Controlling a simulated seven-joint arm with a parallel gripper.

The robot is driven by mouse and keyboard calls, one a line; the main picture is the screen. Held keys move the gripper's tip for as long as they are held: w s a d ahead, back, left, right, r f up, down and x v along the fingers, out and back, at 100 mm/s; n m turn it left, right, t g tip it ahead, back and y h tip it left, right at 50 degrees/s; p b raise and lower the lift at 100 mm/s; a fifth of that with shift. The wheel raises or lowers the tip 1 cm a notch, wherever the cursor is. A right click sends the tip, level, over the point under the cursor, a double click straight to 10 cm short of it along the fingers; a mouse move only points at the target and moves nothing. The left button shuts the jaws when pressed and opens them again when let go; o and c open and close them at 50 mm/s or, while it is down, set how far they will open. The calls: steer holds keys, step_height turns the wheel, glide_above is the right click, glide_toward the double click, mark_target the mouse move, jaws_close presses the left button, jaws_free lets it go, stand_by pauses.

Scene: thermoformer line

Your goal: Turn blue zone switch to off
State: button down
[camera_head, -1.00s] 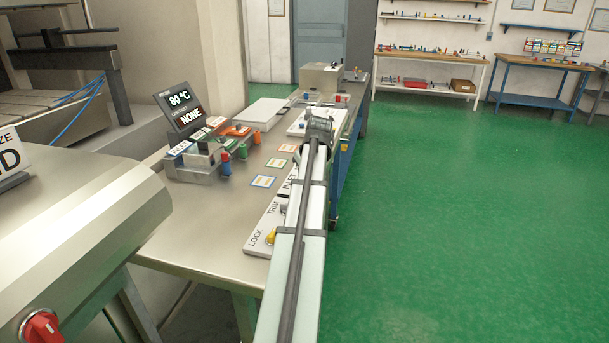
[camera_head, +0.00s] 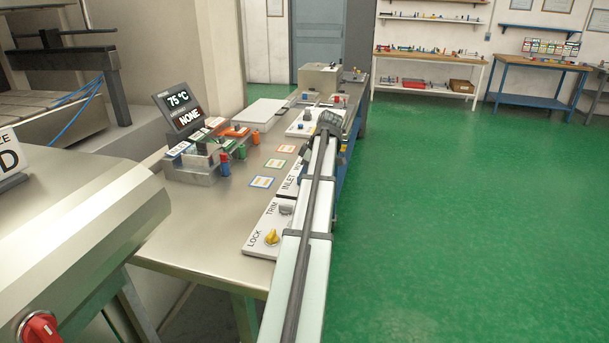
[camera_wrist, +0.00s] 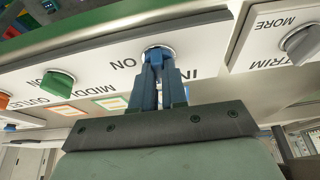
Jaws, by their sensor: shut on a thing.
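In the wrist view, my gripper (camera_wrist: 157,78) is shut on the blue zone switch (camera_wrist: 155,53), a blue knob on a round base in a white panel. The word ON reads upside down just left of it, and a label starting IN is partly covered by a finger. The fingers hide much of the knob, so I cannot tell its exact setting.
A panel with a grey TRIM knob (camera_head: 286,209) and a yellow LOCK knob (camera_head: 272,237) is close beside my arm. A display (camera_head: 179,107) reads 75 °C and NONE. A fixture with coloured pegs (camera_head: 193,172) and flat coloured cards (camera_head: 262,181) are on the steel table (camera_head: 195,235).

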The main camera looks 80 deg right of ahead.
stand_by(0.5)
steer(key=c, duration=1.2)
jaws_free()
steer(key=shift+o, duration=0.2)
steer(key=v, duration=1.4)
steer(key=shift+d, duration=0.15)
steer(key=shift+f, duration=0.1)
